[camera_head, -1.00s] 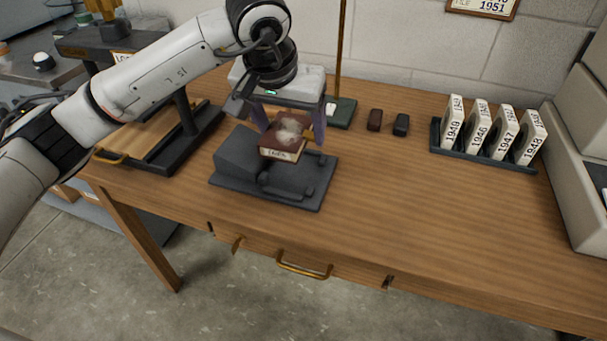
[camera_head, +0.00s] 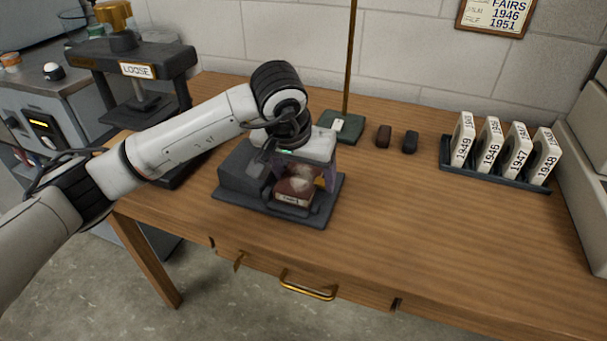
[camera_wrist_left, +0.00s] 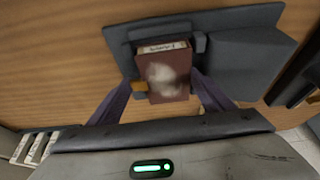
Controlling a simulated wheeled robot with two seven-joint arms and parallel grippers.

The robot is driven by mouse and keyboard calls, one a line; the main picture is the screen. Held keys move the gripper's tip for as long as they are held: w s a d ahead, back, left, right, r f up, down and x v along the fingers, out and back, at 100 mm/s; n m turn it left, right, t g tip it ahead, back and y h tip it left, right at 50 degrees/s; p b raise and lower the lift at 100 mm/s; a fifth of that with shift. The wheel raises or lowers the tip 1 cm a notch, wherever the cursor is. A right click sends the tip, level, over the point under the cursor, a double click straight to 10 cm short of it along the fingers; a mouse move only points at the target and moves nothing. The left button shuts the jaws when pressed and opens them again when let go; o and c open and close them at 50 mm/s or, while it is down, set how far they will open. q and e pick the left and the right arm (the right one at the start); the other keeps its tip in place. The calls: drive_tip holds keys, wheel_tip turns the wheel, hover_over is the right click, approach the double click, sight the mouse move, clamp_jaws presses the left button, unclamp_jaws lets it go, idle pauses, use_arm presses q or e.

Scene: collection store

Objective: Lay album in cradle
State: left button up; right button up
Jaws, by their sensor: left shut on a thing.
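The album (camera_head: 296,184) is a small dark red book with a pale worn patch on its cover and a white label on its near edge. It also shows in the left wrist view (camera_wrist_left: 165,78). The cradle (camera_head: 236,172) is a dark grey stand with a flat base on the table. My left gripper (camera_head: 300,172) is shut on the album, with one finger on each side of it, low over the cradle. Whether the album touches the cradle I cannot tell. My right gripper is not in view.
A green-based post (camera_head: 343,125) stands behind the cradle. Two small dark blocks (camera_head: 384,136) lie to its right. A rack (camera_head: 495,166) holds several white year-labelled holders at the right. A press labelled LOOSE (camera_head: 135,70) stands at the left. The table's front right is clear.

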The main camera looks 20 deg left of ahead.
use_arm(q)
drive_tip(key=o, duration=1.2)
drive_tip(key=shift+f, duration=0.1)
drive_tip(key=v, duration=1.2)
drive_tip(key=shift+p, duration=0.45)
